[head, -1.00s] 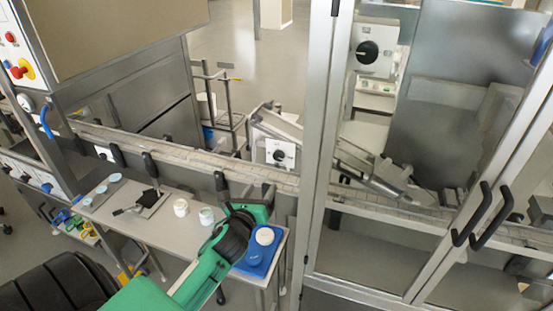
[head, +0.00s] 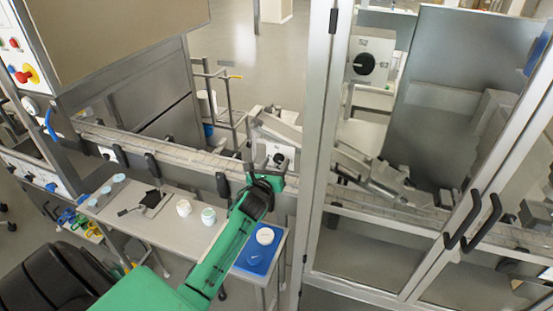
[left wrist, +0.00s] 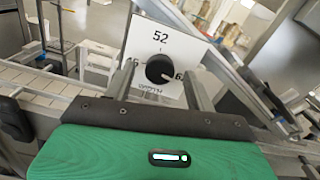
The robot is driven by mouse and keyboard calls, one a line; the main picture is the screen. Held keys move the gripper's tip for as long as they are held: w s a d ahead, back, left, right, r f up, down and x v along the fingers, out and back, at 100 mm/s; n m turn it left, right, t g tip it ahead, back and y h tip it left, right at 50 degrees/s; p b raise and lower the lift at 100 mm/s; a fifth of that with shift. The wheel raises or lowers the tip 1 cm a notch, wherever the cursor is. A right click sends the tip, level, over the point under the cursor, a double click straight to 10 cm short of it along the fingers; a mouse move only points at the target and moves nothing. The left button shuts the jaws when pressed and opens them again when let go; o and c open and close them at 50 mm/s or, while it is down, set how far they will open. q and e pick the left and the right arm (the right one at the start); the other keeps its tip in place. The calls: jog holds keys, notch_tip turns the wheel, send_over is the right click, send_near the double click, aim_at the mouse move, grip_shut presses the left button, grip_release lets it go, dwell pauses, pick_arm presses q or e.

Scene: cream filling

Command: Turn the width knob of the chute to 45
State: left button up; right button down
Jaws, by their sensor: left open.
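A white panel (left wrist: 140,48) with a black round knob (left wrist: 160,68) fills the middle of the left wrist view. The panel reads 52 above the knob, and the scale marks at its sides are partly covered. In the head view the knob (head: 279,158) sits behind the conveyor rail. My left gripper (head: 268,175) is open in front of it. In the left wrist view its two fingers stand to the left and right of the knob; I cannot tell whether they touch it. My right gripper is out of view.
A metal conveyor rail (head: 190,160) runs in front of the panel. A table (head: 165,228) holds white jars and a blue tray (head: 258,262). A glazed door frame (head: 318,150) stands close on the right. Another dial box (head: 386,48) is behind the glass.

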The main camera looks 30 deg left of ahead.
pick_arm(q)
jog(key=shift+x, duration=0.8)
jog(key=c, duration=1)
